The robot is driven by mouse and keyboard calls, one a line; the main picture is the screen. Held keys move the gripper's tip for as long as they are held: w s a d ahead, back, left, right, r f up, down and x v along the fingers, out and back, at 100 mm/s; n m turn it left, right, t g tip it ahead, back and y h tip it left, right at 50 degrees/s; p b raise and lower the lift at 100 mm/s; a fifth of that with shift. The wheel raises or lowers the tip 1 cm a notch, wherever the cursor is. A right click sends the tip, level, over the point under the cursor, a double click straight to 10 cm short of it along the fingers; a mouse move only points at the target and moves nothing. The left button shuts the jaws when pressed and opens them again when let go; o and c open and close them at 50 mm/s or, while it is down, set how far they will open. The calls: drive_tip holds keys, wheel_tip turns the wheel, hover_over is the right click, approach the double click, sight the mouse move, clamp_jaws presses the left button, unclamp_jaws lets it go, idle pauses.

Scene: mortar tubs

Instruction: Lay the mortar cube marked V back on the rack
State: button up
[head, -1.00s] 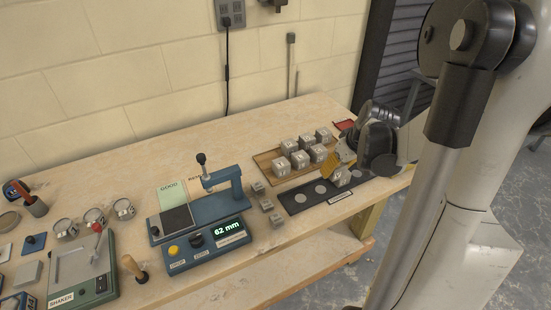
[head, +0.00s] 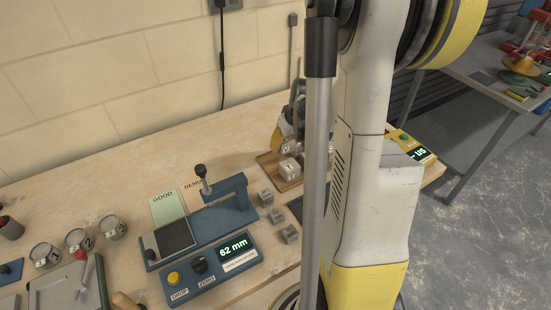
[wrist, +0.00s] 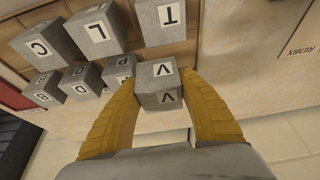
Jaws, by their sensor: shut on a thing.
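The grey mortar cube marked V (wrist: 158,83) is between the two yellow fingers of my gripper (wrist: 162,105), which are shut on it, in the wrist view. It sits at the end of the row of cubes B, D and P (wrist: 119,70), close beside P. The wooden rack (head: 268,162) holds these and the larger-looking cubes C, L and T (wrist: 160,20). I cannot tell whether V touches the rack. In the head view my gripper is at the rack's back, partly hidden by my arm, and V cannot be made out there.
A blue tester (head: 227,250) reading 62 mm stands left of the rack. Several small grey cubes (head: 277,215) sit between them. The wall is close behind the bench.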

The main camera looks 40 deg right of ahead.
sight(275, 158)
drive_tip(key=shift+w+a+f+b, duration=0.15)
drive_tip(key=shift+w+a+f, duration=0.2)
drive_tip(key=shift+w+f, duration=0.15)
drive_tip(key=shift+w+a+f+b, duration=0.15)
drive_tip(key=shift+w+a+f, duration=0.2)
drive_tip(key=shift+w, duration=0.2)
wheel_tip(275, 158, down, 4)
drive_tip(key=shift+d+r+b, duration=0.1)
drive_tip(key=shift+b, duration=0.9)
drive_tip(key=shift+r, duration=0.1)
drive_tip(key=o, duration=1)
drive_tip(key=shift+f, duration=0.25)
drive_tip(key=shift+c, duration=0.2)
drive_tip(key=shift+o, duration=0.5)
drive_tip(key=shift+r, duration=0.1)
drive_tip(key=shift+r, duration=0.35)
drive_tip(key=p+v, duration=0.5)
drive_tip(key=v, duration=0.6)
drive_tip(key=shift+s+r, duration=0.25)
drive_tip(key=shift+s, duration=0.1)
